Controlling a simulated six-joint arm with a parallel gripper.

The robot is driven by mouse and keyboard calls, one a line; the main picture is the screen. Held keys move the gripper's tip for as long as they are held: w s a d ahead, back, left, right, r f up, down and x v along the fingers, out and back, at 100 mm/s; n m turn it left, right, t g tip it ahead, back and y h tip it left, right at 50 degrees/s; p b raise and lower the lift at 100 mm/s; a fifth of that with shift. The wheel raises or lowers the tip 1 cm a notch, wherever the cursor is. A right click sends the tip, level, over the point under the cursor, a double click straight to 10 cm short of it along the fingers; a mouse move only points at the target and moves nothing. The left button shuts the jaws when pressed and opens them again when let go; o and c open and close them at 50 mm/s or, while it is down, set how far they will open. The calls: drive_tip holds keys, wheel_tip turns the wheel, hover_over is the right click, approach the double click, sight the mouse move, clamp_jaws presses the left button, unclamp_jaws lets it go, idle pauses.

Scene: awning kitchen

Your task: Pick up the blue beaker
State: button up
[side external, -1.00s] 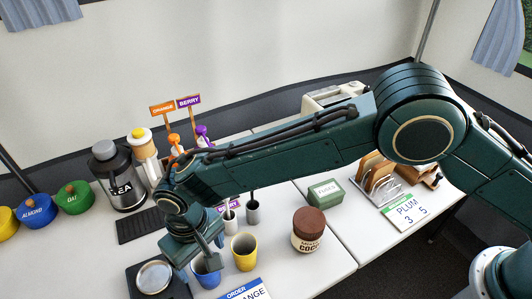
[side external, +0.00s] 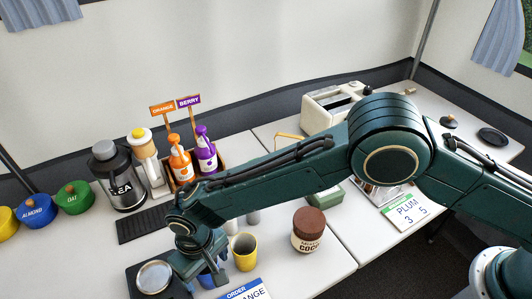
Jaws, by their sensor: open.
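The blue beaker (side external: 206,281) stands on the white table near the front, between the yellow beaker and a dark scale-like device. My gripper (side external: 212,272) is low at the beaker, open, with a finger in front of its right side. The gripper covers much of the beaker's upper part, so I cannot tell whether the fingers touch it or exactly how they straddle it.
The yellow beaker (side external: 244,252) stands close to the right of my gripper. A brown-lidded cocoa jar (side external: 308,230) is farther right. The dark device (side external: 155,278) is close on the left. An order card (side external: 245,291) lies in front. Pump bottles (side external: 193,158) stand behind.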

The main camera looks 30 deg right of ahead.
idle(0.4)
drive_tip(key=c, duration=1.1)
drive_tip(key=shift+o, duration=0.2)
drive_tip(key=shift+r, duration=0.2)
wheel_tip(320, 180, up, 20)
drive_tip(key=shift+f, duration=0.15)
